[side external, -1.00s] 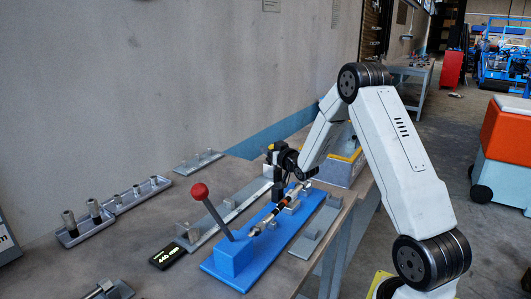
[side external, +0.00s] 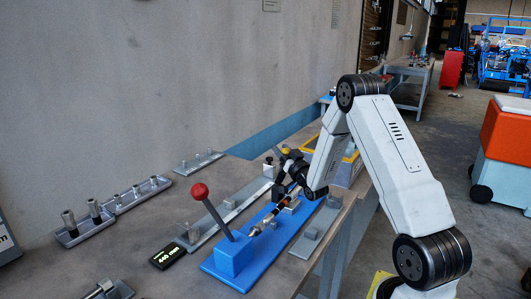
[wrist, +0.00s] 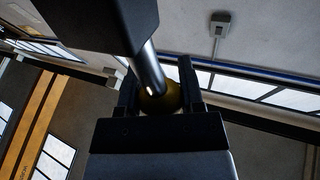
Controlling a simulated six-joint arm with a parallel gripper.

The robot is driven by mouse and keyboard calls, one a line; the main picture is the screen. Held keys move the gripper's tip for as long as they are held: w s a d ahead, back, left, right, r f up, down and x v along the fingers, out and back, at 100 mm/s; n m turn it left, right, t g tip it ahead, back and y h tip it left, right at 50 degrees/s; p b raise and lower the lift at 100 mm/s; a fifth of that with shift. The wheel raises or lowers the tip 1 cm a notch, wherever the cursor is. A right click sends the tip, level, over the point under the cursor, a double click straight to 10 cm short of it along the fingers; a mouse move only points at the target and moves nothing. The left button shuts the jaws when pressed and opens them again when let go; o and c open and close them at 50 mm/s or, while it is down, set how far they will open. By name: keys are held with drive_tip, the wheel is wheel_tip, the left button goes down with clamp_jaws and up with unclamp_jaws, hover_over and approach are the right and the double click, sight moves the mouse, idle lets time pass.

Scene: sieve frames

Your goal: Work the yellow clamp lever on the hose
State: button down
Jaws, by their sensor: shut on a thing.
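The yellow knob of the clamp lever (wrist: 160,99) sits between the two fingers of my gripper (wrist: 157,85) in the wrist view, with a metal rod running up from it. In the side view my gripper (side external: 287,156) is tilted over the far part of the blue base (side external: 225,268), with a bit of yellow showing at its fingers. The hose (side external: 272,216) lies along the blue base, below and in front of my gripper. My wrist hides part of the hose and the clamp.
A red-knobbed lever (side external: 200,191) rises from the blue base's near end. A display (side external: 167,256) reading 440 mm lies to its left. Grey plates flank the base. A yellow-rimmed bin (side external: 348,158) stands behind my wrist. Trays with metal posts (side external: 75,238) lie at left.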

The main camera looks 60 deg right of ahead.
drive_tip(key=shift+s+f+m+t+h, duration=0.15)
drive_tip(key=shift+s+m+t+h, duration=0.45)
drive_tip(key=shift+s, duration=0.3)
drive_tip(key=shift+c, duration=1.1)
unclamp_jaws()
drive_tip(key=shift+r, duration=0.95)
drive_tip(key=s+a+r, duration=0.7)
drive_tip(key=s+r, duration=0.4)
drive_tip(key=s, duration=0.1)
